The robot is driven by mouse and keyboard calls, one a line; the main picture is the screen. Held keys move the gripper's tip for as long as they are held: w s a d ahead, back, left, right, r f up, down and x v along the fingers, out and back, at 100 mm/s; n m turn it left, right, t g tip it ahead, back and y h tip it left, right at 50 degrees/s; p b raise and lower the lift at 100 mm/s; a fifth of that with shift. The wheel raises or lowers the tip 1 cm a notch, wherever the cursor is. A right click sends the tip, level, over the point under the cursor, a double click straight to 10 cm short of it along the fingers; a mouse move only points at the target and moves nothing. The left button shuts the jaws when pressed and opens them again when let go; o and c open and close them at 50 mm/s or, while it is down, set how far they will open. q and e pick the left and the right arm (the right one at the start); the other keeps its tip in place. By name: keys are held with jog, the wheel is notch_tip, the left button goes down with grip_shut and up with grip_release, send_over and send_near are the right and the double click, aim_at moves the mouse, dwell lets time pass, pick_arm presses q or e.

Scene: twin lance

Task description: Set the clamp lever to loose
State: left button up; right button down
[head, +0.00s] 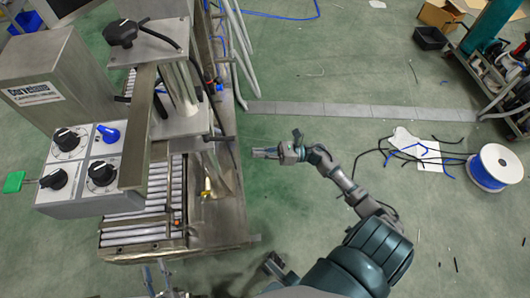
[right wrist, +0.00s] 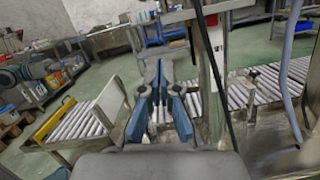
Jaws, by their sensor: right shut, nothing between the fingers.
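A black knob with a short arm (head: 122,33) sits on the flat top plate of the steel machine in the head view; it looks like a clamp lever, but I cannot tell its setting. My right gripper (head: 262,153) is to the right of the machine, apart from it, over the green floor. It is shut and empty, and its fingers also show in the right wrist view (right wrist: 161,88). My left gripper (head: 156,276) is at the bottom edge, just below the roller conveyor, partly cut off. Its two fingers are apart with nothing seen between them.
A control box (head: 82,170) with several black knobs and a blue knob (head: 108,133) stands left of the roller conveyor (head: 155,215). A green tag (head: 14,182) sticks out left. A cable spool (head: 494,167) and loose cables lie right.

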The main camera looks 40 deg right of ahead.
jog(key=shift+v, duration=1.1)
jog(key=shift+f, duration=0.1)
